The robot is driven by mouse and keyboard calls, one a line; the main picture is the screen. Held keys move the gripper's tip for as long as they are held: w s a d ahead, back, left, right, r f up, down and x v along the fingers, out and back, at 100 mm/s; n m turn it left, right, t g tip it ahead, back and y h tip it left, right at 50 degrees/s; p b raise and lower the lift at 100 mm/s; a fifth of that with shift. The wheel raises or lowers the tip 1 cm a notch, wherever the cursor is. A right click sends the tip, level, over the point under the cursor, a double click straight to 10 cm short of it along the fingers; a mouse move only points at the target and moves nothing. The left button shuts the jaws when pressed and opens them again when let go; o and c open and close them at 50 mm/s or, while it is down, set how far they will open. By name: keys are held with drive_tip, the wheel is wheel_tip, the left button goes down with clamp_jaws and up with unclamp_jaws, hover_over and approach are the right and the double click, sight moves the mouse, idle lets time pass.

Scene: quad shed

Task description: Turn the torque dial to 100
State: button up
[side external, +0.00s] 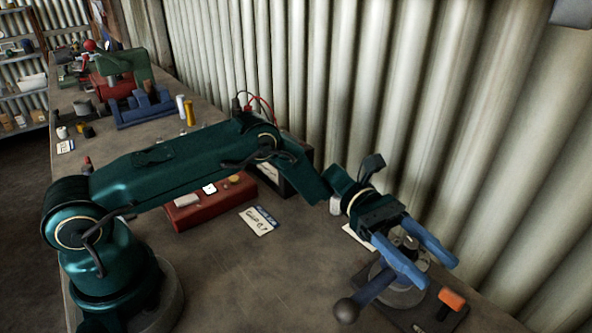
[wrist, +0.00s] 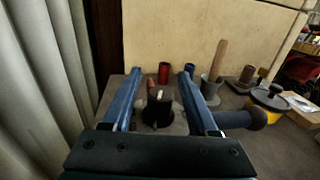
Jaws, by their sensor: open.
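A round grey base with a dark hub (wrist: 160,108) stands between the two blue fingers of my gripper (wrist: 160,76) in the wrist view. It looks like the torque dial, but no scale or number can be read. In the side view the grey base (side external: 400,297) is partly hidden under my gripper (side external: 437,272). A blue lever with a dark ball end (side external: 347,309) sticks out from it to the lower left. The lever also shows at the right in the wrist view (wrist: 236,119). My gripper is open, its fingers apart; contact with the hub cannot be told.
An orange-handled piece (side external: 451,299) lies right of the base. A red box (side external: 205,207), a label card (side external: 259,221) and a black box with cables (side external: 297,180) are behind. A corrugated wall (side external: 480,120) runs close along the bench (side external: 235,270). Front-middle bench is clear.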

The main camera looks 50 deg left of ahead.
sight(405, 240)
clamp_jaws()
drive_tip(key=shift+s+m+g+y, duration=0.15)
drive_tip(key=shift+m+g+y, duration=0.15)
drive_tip(key=shift+m+g, duration=0.7)
unclamp_jaws()
drive_tip(key=shift+a, duration=0.1)
drive_tip(key=shift+v, duration=2.55)
